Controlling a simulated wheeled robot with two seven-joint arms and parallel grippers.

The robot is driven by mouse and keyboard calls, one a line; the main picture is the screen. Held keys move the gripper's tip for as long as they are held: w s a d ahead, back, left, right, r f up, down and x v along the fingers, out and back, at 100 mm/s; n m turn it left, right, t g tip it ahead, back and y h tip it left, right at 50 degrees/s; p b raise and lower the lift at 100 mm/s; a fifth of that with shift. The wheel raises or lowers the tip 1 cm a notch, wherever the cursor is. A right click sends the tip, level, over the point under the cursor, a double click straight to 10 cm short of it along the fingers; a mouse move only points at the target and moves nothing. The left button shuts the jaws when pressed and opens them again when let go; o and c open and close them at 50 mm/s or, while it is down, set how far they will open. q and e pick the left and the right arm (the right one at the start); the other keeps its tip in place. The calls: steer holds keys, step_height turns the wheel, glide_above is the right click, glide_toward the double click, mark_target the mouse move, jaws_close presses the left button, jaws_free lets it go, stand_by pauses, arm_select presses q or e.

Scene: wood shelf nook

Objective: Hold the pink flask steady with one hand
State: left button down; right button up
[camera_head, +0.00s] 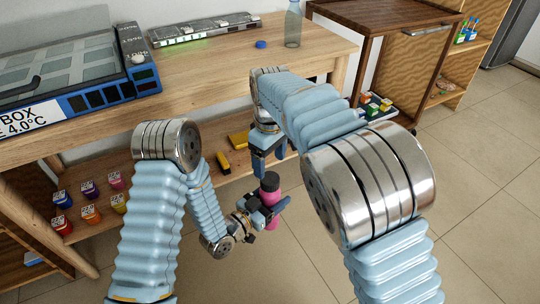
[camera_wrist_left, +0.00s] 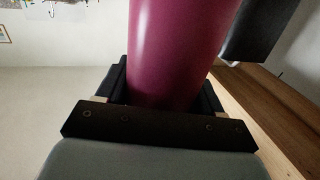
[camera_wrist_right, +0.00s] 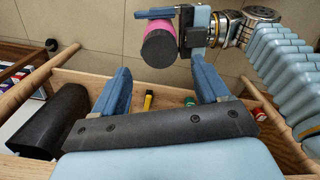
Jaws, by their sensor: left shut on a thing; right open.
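The pink flask (camera_head: 270,191) has a dark cap and is held upright in front of the shelf unit. My left gripper (camera_head: 264,207) is shut around its body. In the left wrist view the flask (camera_wrist_left: 175,50) fills the space between the jaws.
A wooden table (camera_head: 215,75) carries a blue cold box (camera_head: 75,75), a clear bottle (camera_head: 293,25) and a blue cap (camera_head: 261,44). The lower shelf holds several small coloured jars (camera_head: 90,190) and yellow items (camera_head: 224,163). A dark wood stand (camera_head: 385,14) is at right. Open floor lies in front.

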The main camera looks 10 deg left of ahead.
mark_target(270, 178)
step_height(270, 178, down, 7)
stand_by(0.4)
steer(key=c, duration=1.1)
steer(key=shift+o, duration=0.2)
steer(key=m, duration=0.6)
steer(key=shift+m, duration=0.4)
steer(key=m, duration=0.5)
steer(key=o, duration=1.2)
steer(key=shift+o, duration=0.2)
